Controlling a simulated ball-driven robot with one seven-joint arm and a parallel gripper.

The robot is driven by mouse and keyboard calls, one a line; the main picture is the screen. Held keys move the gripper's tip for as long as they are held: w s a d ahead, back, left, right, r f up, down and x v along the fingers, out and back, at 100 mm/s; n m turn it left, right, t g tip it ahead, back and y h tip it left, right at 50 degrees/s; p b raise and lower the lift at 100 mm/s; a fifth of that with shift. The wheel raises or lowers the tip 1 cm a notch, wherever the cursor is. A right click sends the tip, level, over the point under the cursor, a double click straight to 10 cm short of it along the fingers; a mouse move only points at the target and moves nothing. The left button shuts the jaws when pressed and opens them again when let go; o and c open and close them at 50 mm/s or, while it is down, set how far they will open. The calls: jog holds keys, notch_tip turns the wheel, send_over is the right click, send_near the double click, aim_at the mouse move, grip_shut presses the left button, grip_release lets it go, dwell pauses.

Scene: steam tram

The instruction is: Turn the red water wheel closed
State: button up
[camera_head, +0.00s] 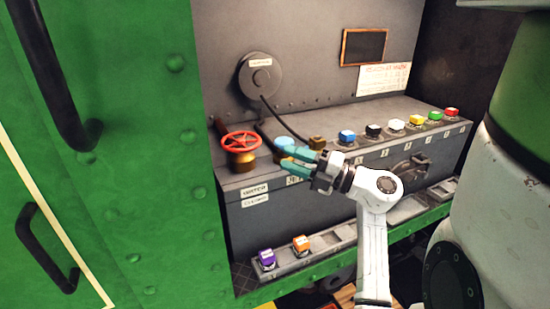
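The red water wheel (241,141) is a spoked handwheel on a brass valve body (241,161), at the left end of the grey bench top. My gripper (281,158) has teal fingers and reaches in from the right. Its fingertips point left toward the wheel, with a small gap between them and the wheel. The two fingers are apart and I see nothing held between them. A light blue rounded piece (284,143) shows just behind the upper finger; I cannot tell what it belongs to. Labels reading "WATER" and "CLOSED" (255,195) are on the bench front below the wheel.
A row of coloured blocks, starting with a blue one (347,136), stands along the bench top to the right. A purple block (267,258) and an orange block (301,244) sit on the low ledge. A black cable hangs from a round fitting (261,76). The green wall (150,190) closes off the left.

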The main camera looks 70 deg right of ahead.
jog(key=v, duration=0.3)
jog(key=shift+s+b, duration=0.15)
jog(key=shift+b, duration=0.15)
dwell(0.4)
